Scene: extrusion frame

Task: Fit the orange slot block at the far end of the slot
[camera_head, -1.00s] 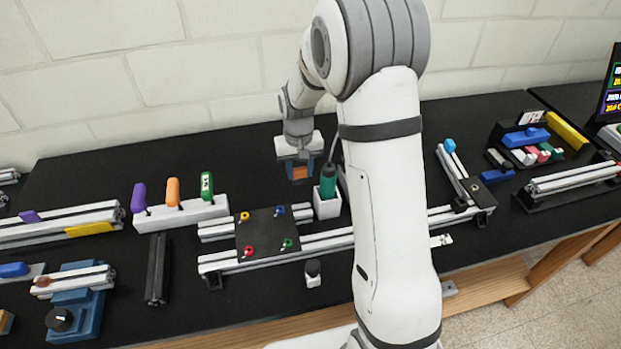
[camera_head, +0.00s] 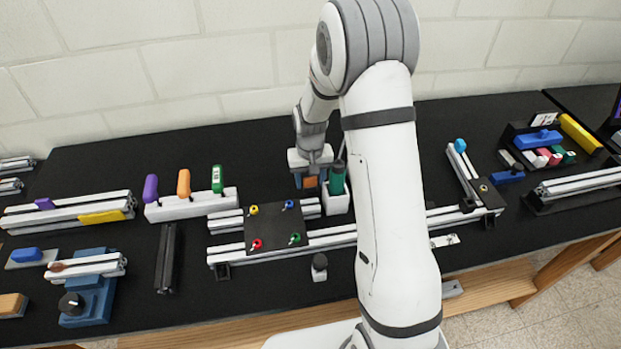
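The orange slot block (camera_head: 310,182) shows as a small orange face between the fingers of my gripper (camera_head: 311,184). My gripper points down and is shut on it, just left of the green-handled tool. The block is close above the back rail or the table behind it; I cannot tell whether it touches. The front slotted rail (camera_head: 335,237) runs left to right below the black plate. A shorter back rail (camera_head: 228,222) lies behind it. My arm hides part of the front rail's right half.
A green-handled tool (camera_head: 337,179) stands in a white holder (camera_head: 336,203) close beside my gripper. A black plate (camera_head: 270,232) with coloured knobs lies across the rails. A holder (camera_head: 190,205) with three coloured handles stands left. A parts tray (camera_head: 535,150) is at right.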

